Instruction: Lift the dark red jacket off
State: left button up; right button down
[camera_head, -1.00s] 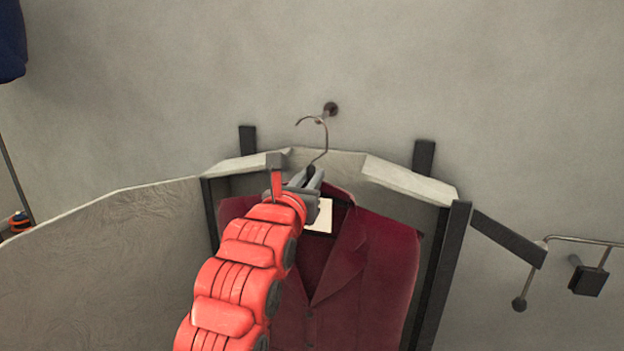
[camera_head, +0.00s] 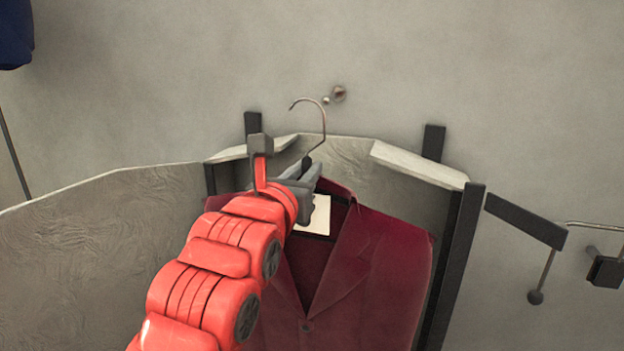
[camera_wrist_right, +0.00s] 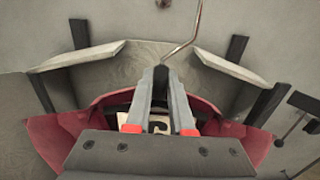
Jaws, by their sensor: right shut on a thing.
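The dark red jacket (camera_head: 365,265) hangs on a hanger with a thin metal hook (camera_head: 323,125), in the middle of the head view. A white tag (camera_head: 318,217) shows at its collar. My right gripper (camera_head: 308,178) is shut on the hanger at the base of the hook, just above the collar. The hook's open end is left of the round wall peg (camera_head: 340,94) and apart from it in the picture. In the right wrist view the fingers (camera_wrist_right: 160,85) close at the hook's foot, with the jacket's shoulders (camera_wrist_right: 70,132) below. My left gripper is not in view.
A pale panelled frame (camera_head: 420,165) with dark posts (camera_head: 455,270) stands close behind and beside the jacket. A curved pale panel (camera_head: 90,235) is at left. A dark bar (camera_head: 525,220) and metal rod fittings are at right. Dark blue cloth (camera_head: 14,35) hangs upper left.

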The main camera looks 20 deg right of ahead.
jog(key=b+v, duration=0.6)
jog(key=v, duration=0.4)
jog(key=shift+b, duration=0.35)
